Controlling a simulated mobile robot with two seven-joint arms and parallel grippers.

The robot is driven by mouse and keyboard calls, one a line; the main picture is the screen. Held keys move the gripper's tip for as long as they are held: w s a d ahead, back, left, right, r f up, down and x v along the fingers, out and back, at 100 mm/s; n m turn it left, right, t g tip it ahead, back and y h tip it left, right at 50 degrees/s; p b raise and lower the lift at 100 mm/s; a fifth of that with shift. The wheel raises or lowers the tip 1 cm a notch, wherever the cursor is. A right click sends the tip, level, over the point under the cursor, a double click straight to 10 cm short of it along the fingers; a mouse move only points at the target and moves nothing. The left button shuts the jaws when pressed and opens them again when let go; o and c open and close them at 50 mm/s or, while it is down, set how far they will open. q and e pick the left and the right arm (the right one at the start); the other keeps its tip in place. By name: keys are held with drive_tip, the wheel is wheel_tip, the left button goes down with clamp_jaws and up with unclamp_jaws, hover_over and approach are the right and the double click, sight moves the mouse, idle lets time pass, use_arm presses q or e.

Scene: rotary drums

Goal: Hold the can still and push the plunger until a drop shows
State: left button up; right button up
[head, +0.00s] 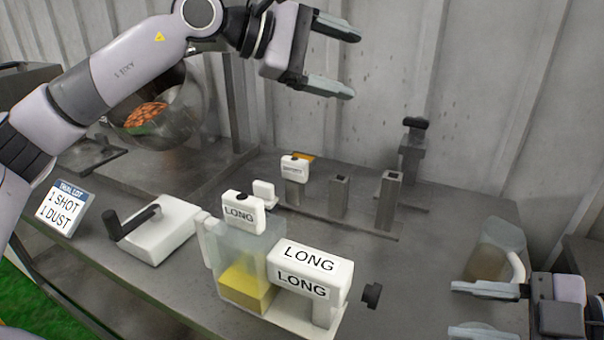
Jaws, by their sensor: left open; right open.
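A clear can with yellow liquid (245,285) stands upright at the front centre of the bench, under a white cap marked LONG (242,213). A white block marked LONG (310,268) sits against its right side. A dark knob, apparently the plunger (372,295), sticks out to the right of that block. I see no drop. My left gripper (350,64) is open and empty, high above the back of the bench, well away from the can. My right gripper (455,308) is open and empty at the lower right, right of the knob and apart from it.
A jug of brownish liquid (490,262) stands close behind my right gripper. A white box with a black crank (165,230) and a lot card (62,208) are at left. Grey posts (390,200) and a smaller white unit (294,168) stand behind. A drum (185,110) is back left.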

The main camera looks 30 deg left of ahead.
sight(302, 272)
use_arm(q)
drive_tip(key=s+f+n+g+y, duration=0.1)
drive_tip(key=s+f+g+y, duration=0.2)
drive_tip(key=f, duration=0.3)
drive_tip(key=s+d+f+n+g+y, duration=0.1)
drive_tip(key=s+f+g+y, duration=0.2)
drive_tip(key=s+f, duration=0.3)
drive_tip(key=s+d+f+n+g+y, duration=0.1)
drive_tip(key=s+f+y, duration=0.3)
drive_tip(key=f, duration=0.4)
drive_tip(key=shift+s+n+g, duration=0.25)
drive_tip(key=shift+n+g, duration=0.15)
drive_tip(key=shift+g, duration=0.5)
drive_tip(key=shift+s+a+f+y, duration=0.25)
drive_tip(key=shift+s+f+y, duration=0.1)
drive_tip(key=shift+y, duration=0.15)
drive_tip(key=shift+f, duration=3.4)
drive_tip(key=c, duration=1.4)
drive_tip(key=shift+f, duration=0.1)
